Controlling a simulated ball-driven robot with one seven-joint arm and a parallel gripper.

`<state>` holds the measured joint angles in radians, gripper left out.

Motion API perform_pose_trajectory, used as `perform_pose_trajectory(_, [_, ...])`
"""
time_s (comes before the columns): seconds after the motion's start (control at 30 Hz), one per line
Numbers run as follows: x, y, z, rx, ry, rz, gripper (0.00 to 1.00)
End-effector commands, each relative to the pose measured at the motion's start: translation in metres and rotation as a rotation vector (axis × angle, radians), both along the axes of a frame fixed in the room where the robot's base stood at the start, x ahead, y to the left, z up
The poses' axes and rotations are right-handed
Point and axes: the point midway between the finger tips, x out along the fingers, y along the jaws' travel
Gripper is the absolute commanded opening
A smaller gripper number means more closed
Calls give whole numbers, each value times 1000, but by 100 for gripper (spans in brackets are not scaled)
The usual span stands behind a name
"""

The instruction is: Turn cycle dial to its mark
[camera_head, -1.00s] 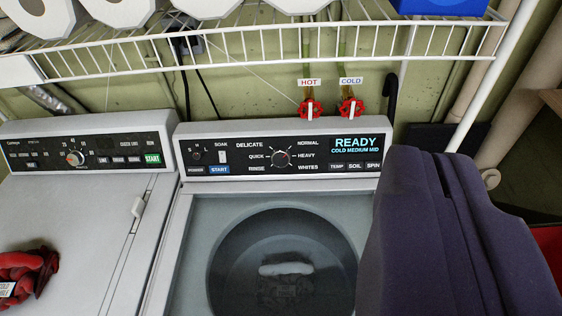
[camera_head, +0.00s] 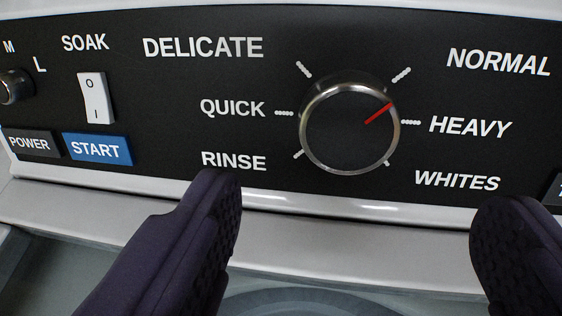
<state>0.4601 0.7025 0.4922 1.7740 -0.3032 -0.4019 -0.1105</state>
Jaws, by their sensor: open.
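The cycle dial (camera_head: 340,135) is a round black knob with a silver rim on the washer's black panel. Its red pointer line points up and right, between the NORMAL and HEAVY tick marks. Other ticks sit by DELICATE, QUICK, RINSE and WHITES. My gripper (camera_head: 357,198) is open, its two dark purple fingers wide apart. The left fingertip is just below RINSE and the right one below WHITES, both lower in the picture than the dial. Nothing is between the fingers, and I cannot tell their distance from the panel.
Left of the dial are a white SOAK rocker switch (camera_head: 95,98), a blue START button (camera_head: 98,148), a POWER button (camera_head: 33,144) and a small knob (camera_head: 14,87). A pale ledge (camera_head: 330,245) runs below the panel, with the washer lid under it.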

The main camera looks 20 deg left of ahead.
Motion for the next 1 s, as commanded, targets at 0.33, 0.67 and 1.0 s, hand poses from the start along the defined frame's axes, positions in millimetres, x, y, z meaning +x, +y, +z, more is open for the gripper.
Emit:
perform_pose_trajectory(0.33, [52,11,-24,0,-2,0,84])
perform_pose_trajectory(0.67, [67,13,-28,0,-1,-1,84])
perform_pose_trajectory(1.0, [67,13,-28,0,0,-1,31])
